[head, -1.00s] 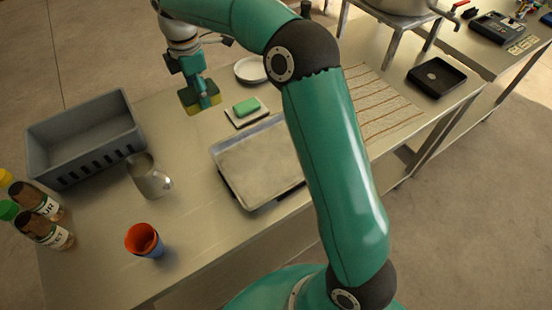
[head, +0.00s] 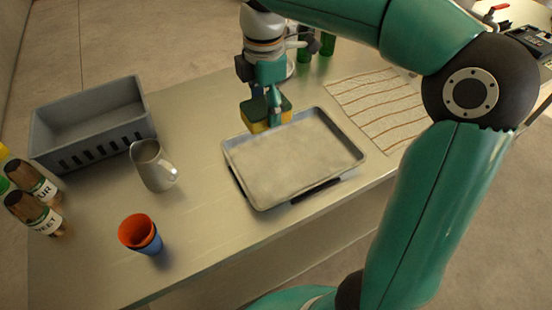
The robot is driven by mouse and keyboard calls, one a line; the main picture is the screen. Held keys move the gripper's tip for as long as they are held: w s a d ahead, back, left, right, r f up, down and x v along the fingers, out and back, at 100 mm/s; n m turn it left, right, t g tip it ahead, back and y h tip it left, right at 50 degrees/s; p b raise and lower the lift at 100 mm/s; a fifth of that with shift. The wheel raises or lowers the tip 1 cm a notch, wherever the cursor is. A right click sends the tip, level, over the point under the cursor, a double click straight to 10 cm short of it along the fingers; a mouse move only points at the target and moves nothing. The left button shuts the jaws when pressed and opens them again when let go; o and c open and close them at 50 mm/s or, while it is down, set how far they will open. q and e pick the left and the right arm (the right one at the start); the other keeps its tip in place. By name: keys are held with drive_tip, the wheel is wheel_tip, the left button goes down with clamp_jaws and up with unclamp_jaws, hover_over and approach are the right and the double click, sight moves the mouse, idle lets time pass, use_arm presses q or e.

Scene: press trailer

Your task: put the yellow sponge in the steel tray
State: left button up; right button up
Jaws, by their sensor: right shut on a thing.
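The yellow sponge (head: 256,126) has a dark green top layer. My right gripper (head: 268,108) is shut on it and holds it over the back left rim of the steel tray, fingers pointing down. The steel tray (head: 290,165) is a shallow, empty rectangular tray on the metal table. The gap between sponge and tray is hard to judge. My left gripper is not in view.
A grey crate (head: 92,122) stands at the back left. Bottles (head: 36,210) are at the left edge. A striped cloth (head: 378,106) lies behind right of the tray.

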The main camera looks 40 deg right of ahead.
sight(268, 168)
wheel_tip(268, 168, down, 17)
drive_tip(key=shift+r+b, duration=0.1)
drive_tip(key=shift+b, duration=0.35)
drive_tip(key=shift+f, duration=0.2)
drive_tip(key=o, duration=0.7)
wheel_tip(268, 168, up, 12)
drive_tip(key=shift+r+p, duration=0.2)
drive_tip(key=shift+p, duration=0.15)
idle(0.4)
